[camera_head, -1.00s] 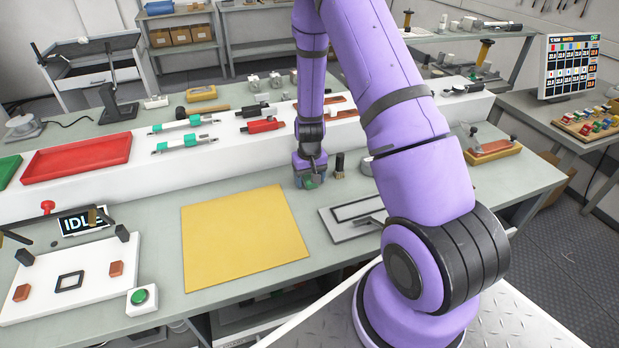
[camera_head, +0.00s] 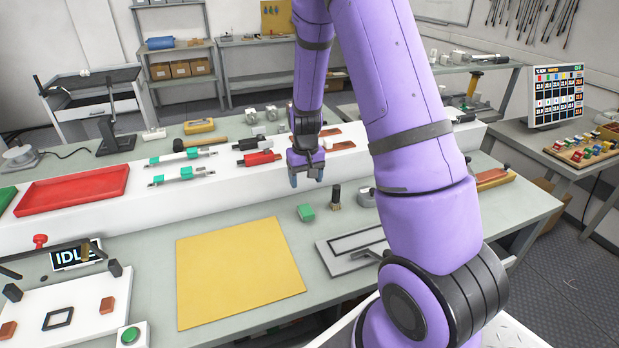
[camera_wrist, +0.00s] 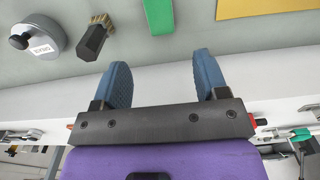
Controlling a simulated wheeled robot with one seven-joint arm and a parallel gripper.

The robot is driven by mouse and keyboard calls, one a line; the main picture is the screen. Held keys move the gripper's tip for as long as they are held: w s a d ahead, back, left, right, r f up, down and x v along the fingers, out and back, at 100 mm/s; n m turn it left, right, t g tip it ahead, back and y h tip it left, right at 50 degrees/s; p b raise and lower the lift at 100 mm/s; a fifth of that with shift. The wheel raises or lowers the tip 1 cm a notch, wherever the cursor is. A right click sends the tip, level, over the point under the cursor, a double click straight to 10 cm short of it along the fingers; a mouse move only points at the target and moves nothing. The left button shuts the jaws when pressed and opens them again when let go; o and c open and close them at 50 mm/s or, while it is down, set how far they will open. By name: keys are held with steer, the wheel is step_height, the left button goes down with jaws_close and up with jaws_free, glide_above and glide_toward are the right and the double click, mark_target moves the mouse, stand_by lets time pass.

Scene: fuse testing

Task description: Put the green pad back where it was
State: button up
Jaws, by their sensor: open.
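The green pad (camera_head: 306,212) is a small green block lying on the grey bench top, right of the yellow mat's far corner. It also shows at the top of the wrist view (camera_wrist: 159,17). My gripper (camera_head: 306,182) is raised above and behind the pad, near the white raised shelf. Its two blue fingers (camera_wrist: 165,82) are apart with nothing between them. The pad and the gripper are not touching.
A dark brush (camera_head: 335,198) stands upright just right of the pad, with a grey round weight (camera_head: 367,197) beyond it. A yellow mat (camera_head: 235,270) lies to the left. A grey framed plate (camera_head: 350,252) lies in front. The white shelf (camera_head: 225,190) holds a red tray (camera_head: 72,190) and several tools.

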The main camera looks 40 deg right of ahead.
steer(key=s+a+r+n+t, duration=0.1)
steer(key=s+a+r, duration=0.15)
steer(key=r, duration=0.45)
steer(key=s+a+r+t, duration=0.1)
steer(key=s+a+r, duration=0.15)
steer(key=r, duration=0.45)
steer(key=s+a+r+n+t, duration=0.1)
steer(key=s+a+r, duration=0.15)
steer(key=r, duration=0.45)
steer(key=s+a+r+t, duration=0.1)
steer(key=s+a+r, duration=0.1)
steer(key=s+r, duration=0.3)
steer(key=s+a+r+n+t, duration=0.1)
steer(key=s+a+r, duration=0.2)
steer(key=s, duration=1.1)
steer(key=shift+a+r, duration=0.25)
steer(key=shift+r, duration=1.2)
